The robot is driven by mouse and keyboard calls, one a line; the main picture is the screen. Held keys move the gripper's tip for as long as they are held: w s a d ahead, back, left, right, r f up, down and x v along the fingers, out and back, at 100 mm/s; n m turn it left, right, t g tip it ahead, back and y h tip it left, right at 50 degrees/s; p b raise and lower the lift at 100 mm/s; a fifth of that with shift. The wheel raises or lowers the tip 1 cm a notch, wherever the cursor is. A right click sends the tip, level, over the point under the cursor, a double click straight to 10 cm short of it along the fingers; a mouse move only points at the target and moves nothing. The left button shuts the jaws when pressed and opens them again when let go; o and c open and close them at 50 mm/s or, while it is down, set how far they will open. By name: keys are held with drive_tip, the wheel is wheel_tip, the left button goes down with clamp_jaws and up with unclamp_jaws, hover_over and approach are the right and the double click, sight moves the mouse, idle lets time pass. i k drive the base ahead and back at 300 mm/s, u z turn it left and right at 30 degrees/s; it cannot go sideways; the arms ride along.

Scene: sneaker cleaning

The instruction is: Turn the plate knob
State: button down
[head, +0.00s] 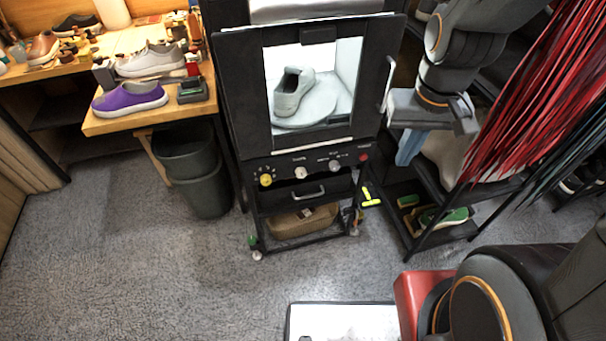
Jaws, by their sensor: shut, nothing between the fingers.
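A black cabinet (228,110) with a lit window stands in the middle of the head view. Inside, a light grey sneaker (291,92) rests on a round pale plate (312,112). Below the window, the control panel has a yellow knob (265,180), a white knob (301,173), another pale knob (334,166) and a red button (364,157). The labels are too small to read, so I cannot tell which is the plate knob. My gripper (398,108) is shut and empty, right of the cabinet near its door handle (387,82), above and right of the knobs.
A wooden bench (130,122) with a purple shoe (130,98), other shoes and tools is at left, with dark bins (205,185) below. A shoe rack (425,225) and hanging red laces (530,90) are at right. The carpet before the cabinet is mostly clear.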

sight(301, 173)
drive_tip(key=u, duration=0.2)
drive_tip(key=k, duration=0.95)
drive_tip(key=z, duration=0.2)
